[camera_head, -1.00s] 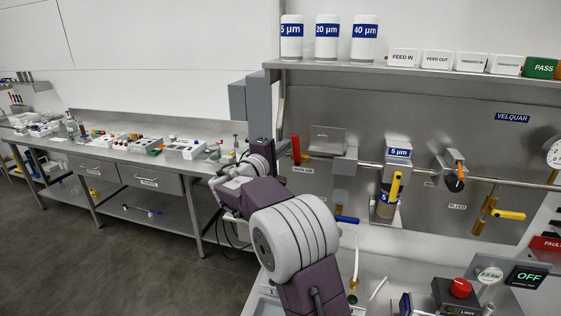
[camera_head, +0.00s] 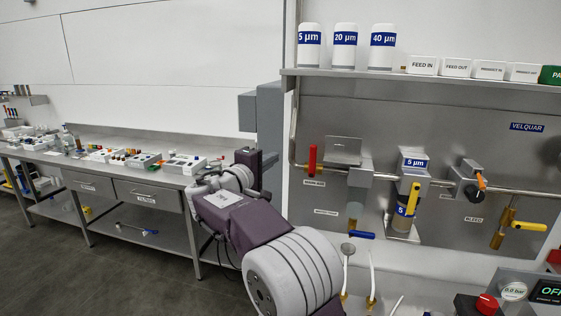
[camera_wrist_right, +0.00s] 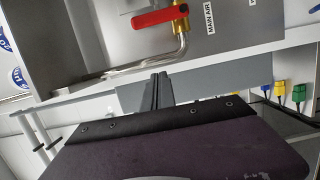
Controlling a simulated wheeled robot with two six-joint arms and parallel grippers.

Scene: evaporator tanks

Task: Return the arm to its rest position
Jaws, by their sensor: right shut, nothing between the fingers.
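My right arm (camera_head: 285,265) rises from the bottom middle of the head view, with purple and pale grey links. It bends up and left to the dark gripper (camera_head: 250,160), which is in front of the right end of the side bench. The fingertips are hard to make out there. In the right wrist view the dark fingers of the right gripper (camera_wrist_right: 158,90) are together and empty, in front of a grey panel (camera_wrist_right: 195,88). A red-handled valve (camera_wrist_right: 165,16) is beyond them, apart from the fingers. My left gripper is not in view.
The side bench (camera_head: 130,172) with small parts stands left. The steel panel on the right has a red valve handle (camera_head: 312,158), a 5 µm filter (camera_head: 405,205) and a yellow handle (camera_head: 529,226). White canisters (camera_head: 345,48) stand on a shelf above. Floor (camera_head: 60,265) is clear at lower left.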

